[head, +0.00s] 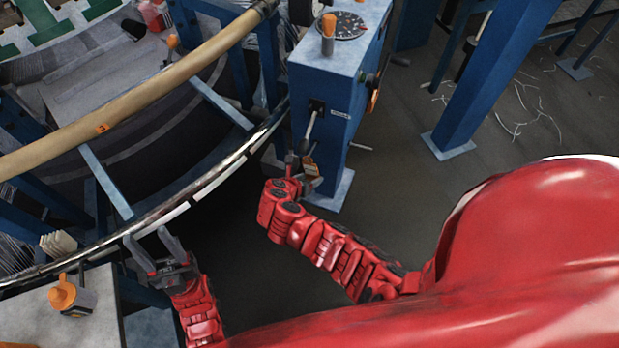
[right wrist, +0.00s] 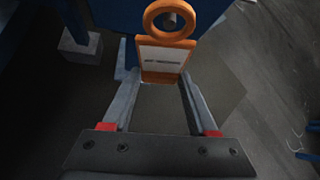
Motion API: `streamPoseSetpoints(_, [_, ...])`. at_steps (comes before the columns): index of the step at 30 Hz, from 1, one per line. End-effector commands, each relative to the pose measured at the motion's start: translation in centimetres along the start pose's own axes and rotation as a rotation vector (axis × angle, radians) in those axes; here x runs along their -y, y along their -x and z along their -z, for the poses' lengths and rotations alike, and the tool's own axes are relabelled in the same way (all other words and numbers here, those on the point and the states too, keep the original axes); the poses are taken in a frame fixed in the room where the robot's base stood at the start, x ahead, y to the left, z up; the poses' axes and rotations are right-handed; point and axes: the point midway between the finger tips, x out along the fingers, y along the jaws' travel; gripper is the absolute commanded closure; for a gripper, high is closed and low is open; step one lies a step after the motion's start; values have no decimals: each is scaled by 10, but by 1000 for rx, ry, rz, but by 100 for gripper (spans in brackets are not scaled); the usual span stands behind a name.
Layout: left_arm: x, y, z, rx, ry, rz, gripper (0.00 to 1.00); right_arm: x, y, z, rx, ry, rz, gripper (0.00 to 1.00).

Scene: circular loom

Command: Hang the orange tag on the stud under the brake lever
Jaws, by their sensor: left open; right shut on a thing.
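The orange tag (right wrist: 163,57), a flat plate with a white label and a ring on top, is between the fingertips of my right gripper (right wrist: 162,82). In the head view my right gripper (head: 304,170) is shut on the tag (head: 310,171), just below the brake lever (head: 310,124) on the blue post. In the right wrist view a round grey stud end (right wrist: 170,20) shows inside the ring's opening. I cannot tell whether the ring is around the stud or only in front of it. My left gripper (head: 150,245) is open and empty by the loom's curved rim.
The blue post (head: 330,95) carries a dial (head: 343,25) and an orange-topped knob (head: 328,32). The loom's curved rim (head: 215,180) runs along the left. An orange-topped tool (head: 72,296) stands on a grey table (head: 30,325).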

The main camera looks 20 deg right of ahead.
Motion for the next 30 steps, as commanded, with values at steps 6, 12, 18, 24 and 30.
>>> streamPoseSetpoints(6, [0, -5, 1, 0, 0, 0, 50, 0, 0, -1, 2, -3, -1, 100])
streamPoseSetpoints(12, [0, -6, 1, 0, 0, 0, 50, 0, -3, -3, 2, -4, -1, 100])
streamPoseSetpoints(18, [0, -7, 1, 0, 0, 0, 50, -1, -3, -2, 2, -4, -1, 100])
streamPoseSetpoints(24, [0, -8, 1, 0, 0, 0, 50, -1, -5, 0, 2, -4, -1, 100])
streamPoseSetpoints(30, [0, -8, 1, 0, 0, 0, 50, -1, -6, 1, 1, -3, -1, 27])
